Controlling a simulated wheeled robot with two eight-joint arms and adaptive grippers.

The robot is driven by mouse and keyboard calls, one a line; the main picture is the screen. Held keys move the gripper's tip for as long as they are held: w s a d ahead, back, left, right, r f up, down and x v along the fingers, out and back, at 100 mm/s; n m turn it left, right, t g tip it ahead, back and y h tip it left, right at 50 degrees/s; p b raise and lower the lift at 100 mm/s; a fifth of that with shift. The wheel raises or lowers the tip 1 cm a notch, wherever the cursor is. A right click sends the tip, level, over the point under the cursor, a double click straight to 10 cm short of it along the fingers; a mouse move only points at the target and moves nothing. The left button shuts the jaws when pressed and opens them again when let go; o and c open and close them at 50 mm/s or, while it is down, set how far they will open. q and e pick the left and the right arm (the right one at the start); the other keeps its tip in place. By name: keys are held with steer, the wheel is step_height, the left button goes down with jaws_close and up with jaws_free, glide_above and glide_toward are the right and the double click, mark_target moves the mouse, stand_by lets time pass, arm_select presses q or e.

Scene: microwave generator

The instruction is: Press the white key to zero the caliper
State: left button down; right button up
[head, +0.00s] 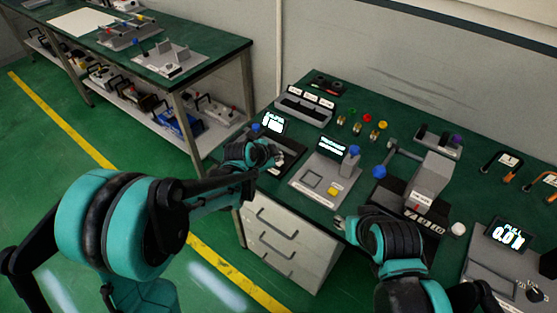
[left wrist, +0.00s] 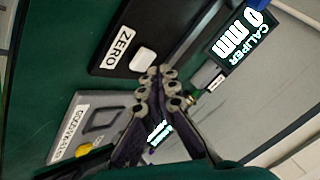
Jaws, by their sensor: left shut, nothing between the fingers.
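The white key (left wrist: 143,60) sits on a dark panel (left wrist: 112,68) beside a ZERO label (left wrist: 120,48) in the left wrist view. The caliper display (left wrist: 240,40) reads 0 mm there; it also shows in the head view (head: 272,122). My left gripper (left wrist: 165,78) is shut and empty, its fingertips right beside the white key; I cannot tell whether they touch it. In the head view my left gripper (head: 276,156) is over the panel in front of the display and largely hides the key. My right gripper (head: 342,222) is near the bench's front edge; its fingers are unclear.
A grey box with a yellow button (head: 333,190) and a lit screen (head: 332,147) stands right of the caliper panel. A blue-knobbed grey fixture (head: 428,180) is further right. Coloured buttons (head: 368,118) and a labelled rack (head: 304,105) stand behind.

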arm_select(q)
steer(key=shift+r, duration=0.25)
step_height(320, 180, up, 5)
steer(key=p, duration=0.3)
steer(key=shift+p, duration=0.4)
steer(key=shift+f, duration=0.1)
stand_by(0.6)
steer(key=s+a+r+n+y, duration=0.2)
steer(key=s+a+r+n, duration=0.45)
steer(key=s+a, duration=0.35)
steer(key=s+a+n+y, duration=0.1)
steer(key=s+a+n, duration=0.1)
steer(key=s, duration=0.4)
steer(key=s+a+n, duration=0.3)
steer(key=s, duration=0.2)
steer(key=s+a+f+n+g+y, duration=0.1)
steer(key=s+a+n, duration=0.1)
steer(key=s, duration=0.4)
steer(key=shift+s+a+n+y, duration=0.2)
steer(key=shift+s+n+y, duration=0.1)
steer(key=shift+n, duration=0.45)
